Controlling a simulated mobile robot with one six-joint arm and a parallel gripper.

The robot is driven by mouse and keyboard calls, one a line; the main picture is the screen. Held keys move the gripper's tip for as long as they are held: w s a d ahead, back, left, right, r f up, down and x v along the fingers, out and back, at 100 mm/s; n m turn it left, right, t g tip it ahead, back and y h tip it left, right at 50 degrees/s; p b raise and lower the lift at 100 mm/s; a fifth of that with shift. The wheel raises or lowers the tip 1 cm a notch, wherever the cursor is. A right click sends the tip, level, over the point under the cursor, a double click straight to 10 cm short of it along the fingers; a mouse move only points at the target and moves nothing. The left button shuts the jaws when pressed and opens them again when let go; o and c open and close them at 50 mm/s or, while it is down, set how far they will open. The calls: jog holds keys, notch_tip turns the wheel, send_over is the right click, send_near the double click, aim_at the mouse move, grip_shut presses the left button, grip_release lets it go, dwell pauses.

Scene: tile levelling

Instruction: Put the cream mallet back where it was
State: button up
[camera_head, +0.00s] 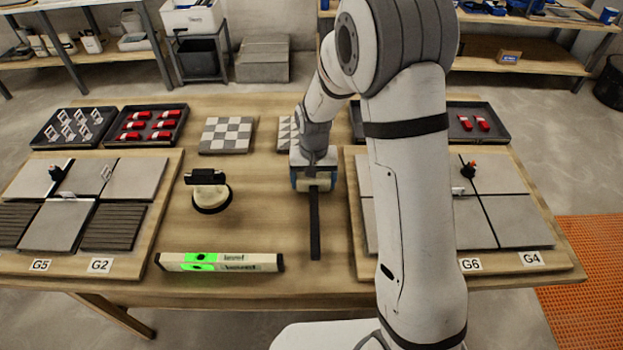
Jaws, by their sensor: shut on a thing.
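The cream mallet (315,222) is in the middle of the table, its dark handle pointing toward the table's front edge. Its cream head is at the far end of the handle, partly hidden under my gripper (315,183). My gripper points down and is shut on the mallet at the head. I cannot tell whether the mallet touches the table or hangs just above it.
Left of the mallet are a suction cup lifter (211,192) and a spirit level (220,262) near the front edge. Tiled boards stand left (168,200) and right (560,258). Patterned tiles (227,134) and a red-wedge tray (152,139) lie behind. Bare wood (262,205) lies beside the mallet.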

jog(key=shift+f, duration=0.25)
jog(key=o, duration=1.4)
jog(key=shift+c, duration=0.2)
jog(key=shift+r, duration=0.1)
